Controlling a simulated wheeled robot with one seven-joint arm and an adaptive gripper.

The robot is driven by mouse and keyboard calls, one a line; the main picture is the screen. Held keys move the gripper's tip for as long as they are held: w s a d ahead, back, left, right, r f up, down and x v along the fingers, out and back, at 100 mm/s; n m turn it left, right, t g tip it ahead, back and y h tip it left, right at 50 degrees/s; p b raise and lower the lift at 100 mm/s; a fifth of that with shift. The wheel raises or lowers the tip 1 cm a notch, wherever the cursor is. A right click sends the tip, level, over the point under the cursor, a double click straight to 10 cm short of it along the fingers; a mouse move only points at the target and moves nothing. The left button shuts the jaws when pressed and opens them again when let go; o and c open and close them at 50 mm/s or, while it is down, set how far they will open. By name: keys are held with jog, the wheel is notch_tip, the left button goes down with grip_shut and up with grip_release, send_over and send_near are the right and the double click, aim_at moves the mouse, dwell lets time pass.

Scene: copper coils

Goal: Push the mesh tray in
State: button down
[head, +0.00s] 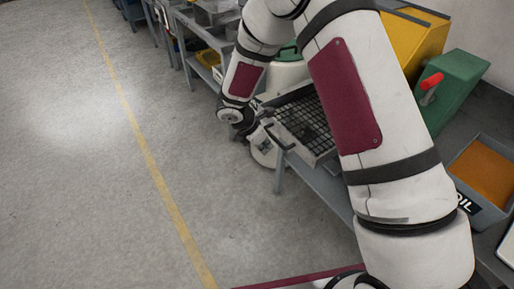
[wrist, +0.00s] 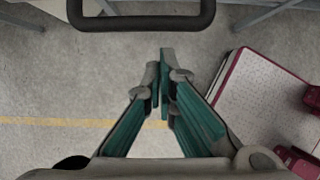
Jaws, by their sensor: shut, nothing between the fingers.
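The mesh tray (head: 308,128) is a grey metal tray with a dark grid floor, seen on the grey bench and partly hidden behind my arm. It sticks out at the bench's front edge, where a black bar handle (head: 279,136) shows. My gripper (head: 258,130) is beside that front end, small and hard to make out in the head view. In the wrist view, the black handle (wrist: 140,22) crosses the top of the picture. My gripper's green-padded fingers (wrist: 160,78) are shut and empty, with their tips below the handle in the picture and apart from it.
Bench legs stand near the gripper. The floor left of the bench is clear, with a yellow line (head: 150,150).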

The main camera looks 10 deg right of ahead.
aim_at(313, 127)
jog(key=shift+w+d, duration=0.15)
jog(key=shift+d, duration=0.2)
jog(key=shift+d, duration=0.1)
jog(key=w+d+b, duration=0.1)
jog(key=w+d, duration=0.1)
jog(key=d, duration=0.4)
jog(key=w+d+b, duration=0.2)
jog(key=w+d, duration=0.1)
jog(key=d, duration=0.2)
jog(key=w+d+b, duration=0.1)
jog(key=w+d, duration=0.2)
jog(key=d, duration=0.3)
jog(key=shift+w+d+r+b, duration=0.1)
jog(key=shift+w+d+b, duration=0.1)
jog(key=shift+d+b, duration=0.2)
